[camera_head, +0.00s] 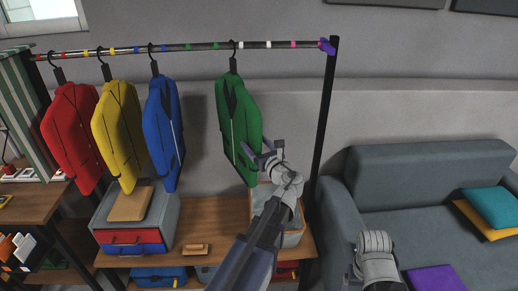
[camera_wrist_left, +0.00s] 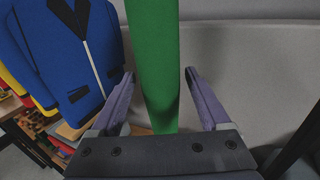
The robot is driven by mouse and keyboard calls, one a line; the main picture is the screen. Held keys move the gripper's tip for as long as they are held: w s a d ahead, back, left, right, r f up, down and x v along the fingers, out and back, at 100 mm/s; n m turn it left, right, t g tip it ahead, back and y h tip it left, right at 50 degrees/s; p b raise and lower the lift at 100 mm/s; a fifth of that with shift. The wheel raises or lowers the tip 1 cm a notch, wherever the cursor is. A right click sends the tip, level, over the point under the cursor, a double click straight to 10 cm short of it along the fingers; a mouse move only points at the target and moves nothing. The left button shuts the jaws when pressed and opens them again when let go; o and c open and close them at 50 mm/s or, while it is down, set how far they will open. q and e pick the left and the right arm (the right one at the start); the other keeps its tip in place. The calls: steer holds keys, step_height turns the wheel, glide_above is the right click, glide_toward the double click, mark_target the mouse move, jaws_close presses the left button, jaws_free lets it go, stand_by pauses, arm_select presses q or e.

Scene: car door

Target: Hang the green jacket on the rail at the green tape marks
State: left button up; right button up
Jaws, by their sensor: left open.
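The green jacket (camera_head: 238,125) hangs upright, its black hanger hook at the rail (camera_head: 200,46). The hook is just right of the green tape marks (camera_head: 215,45), close to a white mark. I cannot tell whether it rests on the bar. My left gripper (camera_head: 262,156) is open at the jacket's lower right side. In the left wrist view, the green jacket (camera_wrist_left: 154,60) stands edge-on between the two spread fingers (camera_wrist_left: 159,80), with gaps visible on both sides. My right gripper's fingers are out of view; only part of that arm shows at the bottom.
Blue (camera_head: 162,130), yellow (camera_head: 118,135) and red (camera_head: 72,135) jackets hang to the left. A black post (camera_head: 324,120) ends the rail at right. A grey sofa (camera_head: 420,185) stands right. A wooden bench (camera_head: 210,220) with bins stands below.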

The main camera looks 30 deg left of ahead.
arm_select(q)
steer(key=shift+x, duration=2.65)
jaws_close()
steer(key=shift+r, duration=0.15)
steer(key=shift+r+p, duration=0.25)
steer(key=shift+p, duration=0.15)
